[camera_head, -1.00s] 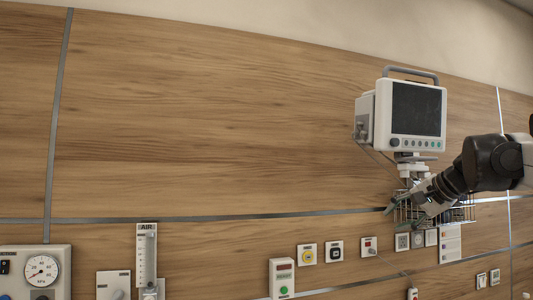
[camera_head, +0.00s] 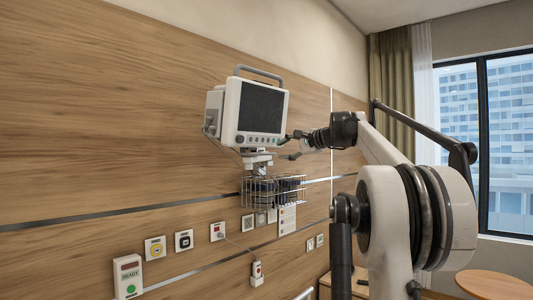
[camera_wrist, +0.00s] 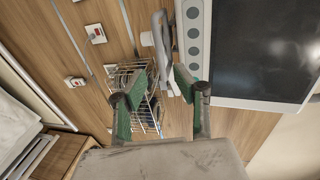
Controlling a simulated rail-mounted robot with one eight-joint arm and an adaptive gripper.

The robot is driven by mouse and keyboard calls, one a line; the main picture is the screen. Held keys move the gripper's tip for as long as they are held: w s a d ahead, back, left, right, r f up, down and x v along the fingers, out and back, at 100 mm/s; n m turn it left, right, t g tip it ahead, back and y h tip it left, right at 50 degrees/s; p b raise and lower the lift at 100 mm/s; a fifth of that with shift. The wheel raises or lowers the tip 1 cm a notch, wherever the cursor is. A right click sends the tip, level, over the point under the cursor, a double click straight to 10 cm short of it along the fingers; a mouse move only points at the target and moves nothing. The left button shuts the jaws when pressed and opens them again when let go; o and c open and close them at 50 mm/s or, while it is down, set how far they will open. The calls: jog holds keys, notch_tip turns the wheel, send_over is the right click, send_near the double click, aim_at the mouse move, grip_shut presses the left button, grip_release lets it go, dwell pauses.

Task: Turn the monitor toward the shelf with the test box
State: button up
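The monitor (camera_head: 262,108) is a white box with a dark screen and a grey top handle, on a wall mount above a wire basket (camera_head: 273,191). Its screen faces out and a little right. My gripper (camera_head: 289,144) is by the monitor's lower right corner. In the wrist view my gripper (camera_wrist: 160,88) is open, its green-padded fingers apart. The monitor (camera_wrist: 262,45) fills the upper right there, close to the right finger. A grey bar (camera_wrist: 160,40) lies just beyond the finger gap. I cannot tell whether anything is touched. No test box is recognisable.
The wood-panelled wall (camera_head: 100,110) carries sockets and a READY box (camera_head: 128,277). A cable hangs from the wall to a small white device (camera_head: 257,273). A round wooden table (camera_head: 495,285) is at the lower right, before the window (camera_head: 508,140).

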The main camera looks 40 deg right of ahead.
aim_at(268, 154)
jog(key=p+x, duration=0.2)
jog(key=x, duration=0.6)
jog(key=shift+w+a+f, duration=0.1)
jog(key=shift+w, duration=0.3)
grip_shut()
